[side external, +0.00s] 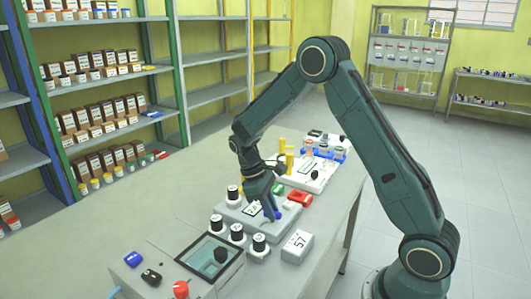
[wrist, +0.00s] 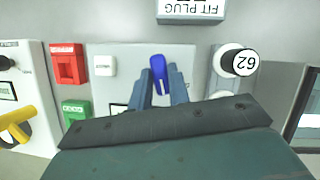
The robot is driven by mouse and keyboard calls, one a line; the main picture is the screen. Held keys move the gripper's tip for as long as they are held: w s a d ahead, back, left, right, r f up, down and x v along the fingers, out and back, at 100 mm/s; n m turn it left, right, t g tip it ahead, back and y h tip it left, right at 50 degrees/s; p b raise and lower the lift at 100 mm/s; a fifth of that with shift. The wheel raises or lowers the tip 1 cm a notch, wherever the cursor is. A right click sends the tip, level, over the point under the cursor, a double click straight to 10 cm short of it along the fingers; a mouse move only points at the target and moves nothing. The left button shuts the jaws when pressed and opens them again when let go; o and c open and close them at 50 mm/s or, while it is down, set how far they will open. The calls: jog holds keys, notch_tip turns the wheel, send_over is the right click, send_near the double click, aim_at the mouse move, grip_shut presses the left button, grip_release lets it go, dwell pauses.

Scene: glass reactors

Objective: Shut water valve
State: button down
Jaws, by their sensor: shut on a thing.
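A blue valve handle (wrist: 158,72) stands on a light grey panel (wrist: 130,55) in the wrist view. My gripper (wrist: 162,82) has its two blue-grey fingers shut on the handle, one on each side. In the side external view my gripper (side external: 268,207) points down at the grey device (side external: 238,215) on the bench, and a bit of the blue handle (side external: 278,216) shows by the fingertips. The handle's lower part is hidden by the fingers and gripper body. No label reading "water" is legible.
A red block (wrist: 67,63) and a green block (wrist: 78,109) lie left of the handle. A black-and-white knob marked 62 (wrist: 240,62) is to its right. A yellow handle (wrist: 15,130) is at far left. A box marked 57 (side external: 297,246) stands on the bench (side external: 165,222).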

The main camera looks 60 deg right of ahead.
jog(key=n+h, duration=0.1)
jog(key=n, duration=0.2)
jog(key=n+t+h, duration=0.1)
jog(key=n, duration=0.2)
jog(key=shift+a, duration=0.2)
dwell(0.4)
jog(key=c, duration=1.3)
grip_release()
jog(key=shift+r, duration=0.1)
jog(key=v, duration=1.3)
jog(key=shift+s+a+r, duration=0.15)
jog(key=shift+r, duration=0.2)
